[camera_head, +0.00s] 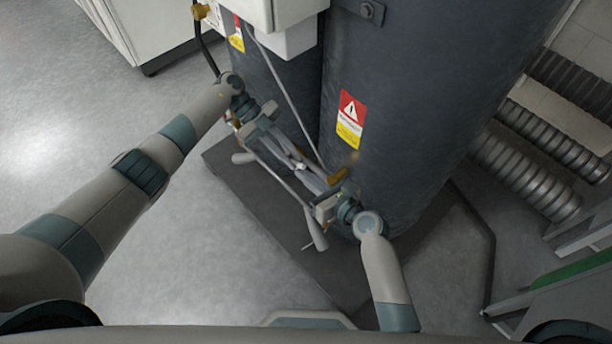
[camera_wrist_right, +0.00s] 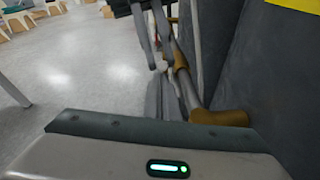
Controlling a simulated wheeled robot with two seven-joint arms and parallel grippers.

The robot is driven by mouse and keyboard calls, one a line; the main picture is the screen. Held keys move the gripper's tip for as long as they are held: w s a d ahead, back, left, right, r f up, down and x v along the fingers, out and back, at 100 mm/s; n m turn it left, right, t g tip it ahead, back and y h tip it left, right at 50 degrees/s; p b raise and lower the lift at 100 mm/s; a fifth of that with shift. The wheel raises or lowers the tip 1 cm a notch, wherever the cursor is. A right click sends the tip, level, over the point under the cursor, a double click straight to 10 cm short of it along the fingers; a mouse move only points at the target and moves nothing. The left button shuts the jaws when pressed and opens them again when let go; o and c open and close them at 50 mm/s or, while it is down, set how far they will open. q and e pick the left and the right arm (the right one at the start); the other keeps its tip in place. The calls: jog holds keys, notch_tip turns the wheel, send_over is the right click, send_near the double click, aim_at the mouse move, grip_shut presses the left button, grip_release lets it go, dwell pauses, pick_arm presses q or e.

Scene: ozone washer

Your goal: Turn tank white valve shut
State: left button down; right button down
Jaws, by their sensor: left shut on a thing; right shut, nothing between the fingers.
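Two dark grey tanks stand at the top; the larger tank (camera_head: 415,90) is at the right. A small whitish part (camera_head: 300,166), seemingly the white valve, shows on the pipework in front of them. It is largely covered by fingers. My left gripper (camera_head: 292,158) reaches in from the upper left and is shut on it, though the contact is hard to see. My right gripper (camera_head: 312,178) comes from the lower right, shut and empty, its tips close to the left gripper's. In the right wrist view, its fingers (camera_wrist_right: 165,97) are beside a brass fitting (camera_wrist_right: 220,117).
A brass fitting (camera_head: 338,176) sits against the large tank beside my right gripper. A dark base plate (camera_head: 250,205) lies under the tanks. Ribbed metal hoses (camera_head: 530,170) and a frame are at right. A white cabinet (camera_head: 150,30) stands upper left. Open floor (camera_head: 60,130) is at left.

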pick_arm(q)
jog(key=c, duration=2)
grip_release()
jog(key=shift+s+f, duration=0.1)
jog(key=shift+f, duration=0.1)
pick_arm(e)
jog(key=shift+w+a+r, duration=0.15)
jog(key=shift+w+r, duration=0.05)
jog(key=shift+r, duration=0.25)
jog(key=shift+w+a+r, duration=0.1)
jog(key=shift+w+r, duration=0.1)
jog(key=shift+r, duration=0.2)
pick_arm(q)
jog(key=shift+f, duration=0.1)
jog(key=shift+a, duration=0.1)
jog(key=v, duration=0.8)
jog(key=shift+w+r, duration=0.2)
jog(key=shift+r, duration=0.2)
pick_arm(e)
jog(key=shift+s+d+f, duration=0.15)
jog(key=shift+s+f, duration=0.05)
jog(key=shift+f, duration=0.25)
